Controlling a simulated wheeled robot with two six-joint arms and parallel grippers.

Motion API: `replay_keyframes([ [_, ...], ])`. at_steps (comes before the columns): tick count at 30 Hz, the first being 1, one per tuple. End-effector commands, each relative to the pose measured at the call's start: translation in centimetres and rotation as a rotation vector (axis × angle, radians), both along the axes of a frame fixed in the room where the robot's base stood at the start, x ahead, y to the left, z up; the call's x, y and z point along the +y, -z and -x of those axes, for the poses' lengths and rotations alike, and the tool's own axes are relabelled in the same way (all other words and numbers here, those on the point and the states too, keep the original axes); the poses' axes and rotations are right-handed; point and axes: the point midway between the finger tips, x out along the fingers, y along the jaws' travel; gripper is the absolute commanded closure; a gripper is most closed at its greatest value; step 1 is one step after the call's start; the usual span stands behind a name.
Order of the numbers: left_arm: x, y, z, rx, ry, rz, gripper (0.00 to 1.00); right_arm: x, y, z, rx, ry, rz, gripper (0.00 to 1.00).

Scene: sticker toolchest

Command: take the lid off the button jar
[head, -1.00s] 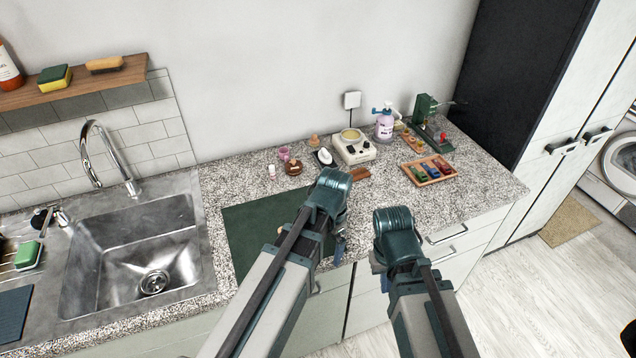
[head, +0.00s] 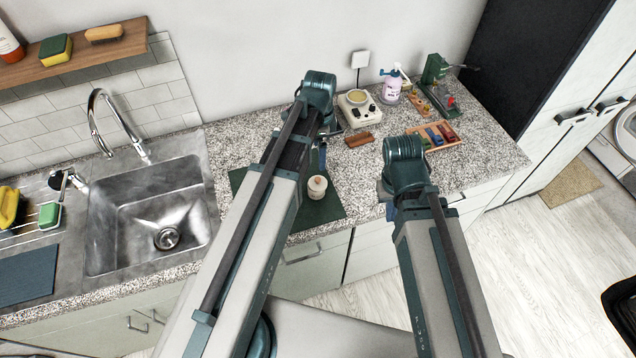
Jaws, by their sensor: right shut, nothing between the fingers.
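A small round cream and white container (head: 317,187), which looks like the button jar, stands on the dark green mat (head: 322,212). It is just right of my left forearm, with a pale round top; I cannot make out buttons inside. My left gripper (head: 321,158) is mostly hidden behind its own arm, just beyond the container. Its jaws cannot be made out. My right gripper (head: 389,211) shows only in part below its wrist, near the counter's front edge. It is shut and empty, to the right of the container and apart from it.
A wooden tray (head: 462,139) of coloured pieces is at right. The sink (head: 160,215) is at left.

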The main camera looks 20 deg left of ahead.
Motion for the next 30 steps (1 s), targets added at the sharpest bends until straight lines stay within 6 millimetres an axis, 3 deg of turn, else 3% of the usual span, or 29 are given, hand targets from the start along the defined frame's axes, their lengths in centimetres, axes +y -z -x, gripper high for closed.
replay_keyframes([
  [1, 0.0, 1.2, 0.0, 0.000, 0.000, 0.000, 0.00, 0.0, 1.2, 0.0, 0.000, -0.001, 0.000, 1.00],
  [13, 0.0, 6.7, 0.1, 0.000, -0.001, 0.000, 0.00, 0.0, 6.7, 0.0, 0.000, -0.011, 0.001, 1.00],
  [23, 0.0, 7.3, 0.1, 0.000, -0.001, 0.000, 0.00, 0.0, 7.3, 0.0, 0.001, -0.014, 0.002, 1.00],
  [30, 0.2, 9.3, 0.5, 0.000, -0.001, 0.000, 0.00, 0.0, 9.3, 0.0, 0.000, -0.013, 0.003, 1.00],
])
